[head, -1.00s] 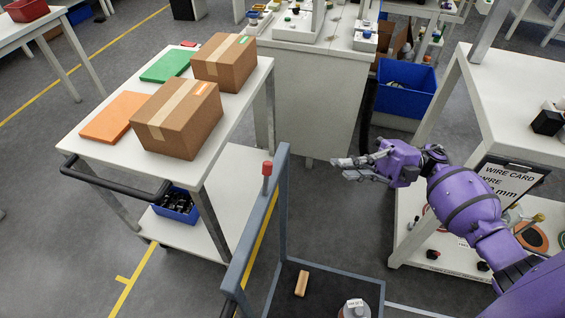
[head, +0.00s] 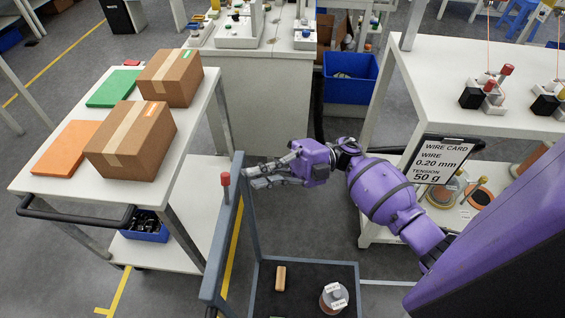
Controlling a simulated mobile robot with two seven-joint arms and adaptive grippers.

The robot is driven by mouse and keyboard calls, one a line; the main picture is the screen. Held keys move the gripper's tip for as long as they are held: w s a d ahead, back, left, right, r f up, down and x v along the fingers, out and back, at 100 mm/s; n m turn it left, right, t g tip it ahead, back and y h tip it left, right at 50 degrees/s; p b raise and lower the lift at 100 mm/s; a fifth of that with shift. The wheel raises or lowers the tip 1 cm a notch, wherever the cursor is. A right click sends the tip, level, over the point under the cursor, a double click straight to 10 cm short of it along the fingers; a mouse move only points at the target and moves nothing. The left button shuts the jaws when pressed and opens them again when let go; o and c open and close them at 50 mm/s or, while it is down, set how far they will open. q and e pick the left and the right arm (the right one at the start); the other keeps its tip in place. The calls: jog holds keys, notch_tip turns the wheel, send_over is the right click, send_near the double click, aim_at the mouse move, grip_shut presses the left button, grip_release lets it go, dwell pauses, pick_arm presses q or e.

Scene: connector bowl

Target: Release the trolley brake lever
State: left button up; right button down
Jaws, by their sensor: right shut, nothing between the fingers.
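The brake lever (head: 225,181) is a short upright stalk with a red knob, standing on the grey-blue rail frame of a trolley (head: 257,230). My right gripper (head: 247,177) reaches in from the right with its grey fingers pointing left at the lever. The fingers are close together with nothing held, just right of the red knob, near the top of the trolley post. I cannot tell whether a fingertip touches the lever. My left gripper is not in view.
The trolley's dark deck carries a tan block (head: 280,279) and a spool-like item (head: 334,298). At left, a white cart (head: 190,165) bears cardboard boxes (head: 131,141) and flat green and orange items. A white shelf (head: 440,100) with a wire card (head: 437,161) stands right.

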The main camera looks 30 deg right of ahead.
aim_at(226, 188)
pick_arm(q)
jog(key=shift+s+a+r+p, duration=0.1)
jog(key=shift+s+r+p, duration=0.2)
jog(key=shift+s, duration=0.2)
pick_arm(e)
jog(key=x, duration=0.3)
jog(key=shift+a, duration=0.1)
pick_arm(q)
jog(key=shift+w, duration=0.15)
pick_arm(e)
jog(key=shift+r+n, duration=0.1)
jog(key=shift+n, duration=0.2)
